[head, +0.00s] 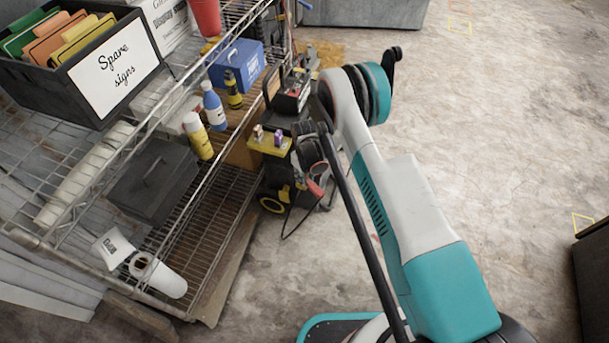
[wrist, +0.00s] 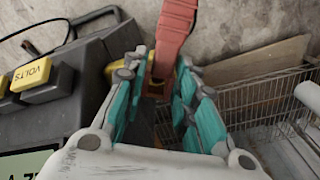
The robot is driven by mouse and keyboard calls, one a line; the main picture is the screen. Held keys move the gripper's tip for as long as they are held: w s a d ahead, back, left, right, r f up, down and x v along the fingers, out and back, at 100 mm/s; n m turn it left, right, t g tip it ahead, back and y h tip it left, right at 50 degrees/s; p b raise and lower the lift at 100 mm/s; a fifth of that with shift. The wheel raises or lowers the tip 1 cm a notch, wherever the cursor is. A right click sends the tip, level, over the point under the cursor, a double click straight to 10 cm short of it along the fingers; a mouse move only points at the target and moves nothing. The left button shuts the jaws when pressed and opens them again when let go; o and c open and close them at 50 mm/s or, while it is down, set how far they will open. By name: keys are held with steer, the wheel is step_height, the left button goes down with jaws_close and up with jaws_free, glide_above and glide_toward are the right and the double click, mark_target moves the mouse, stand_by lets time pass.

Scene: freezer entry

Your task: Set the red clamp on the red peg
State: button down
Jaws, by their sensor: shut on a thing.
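The red clamp (wrist: 177,30) rises between the teal-padded fingers of my gripper (wrist: 158,78) in the wrist view. The fingers are shut on it, and its lower end is partly hidden between them. In the head view the red clamp (head: 317,187) shows as a small red shape beside the dark cart, with my gripper (head: 312,165) next to it, partly covered by my arm. I cannot make out the red peg in either view.
A dark wheeled cart (head: 270,182) with a yellow tray (head: 268,146) stands beside the wire shelf (head: 215,205). A dark unit with a yellow VOLTS label (wrist: 35,75) is left of my gripper. Concrete floor (head: 500,150) is clear on the right.

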steer(key=shift+f, duration=0.75)
steer(key=c, duration=1.2)
jaws_free()
step_height(320, 180, up, 12)
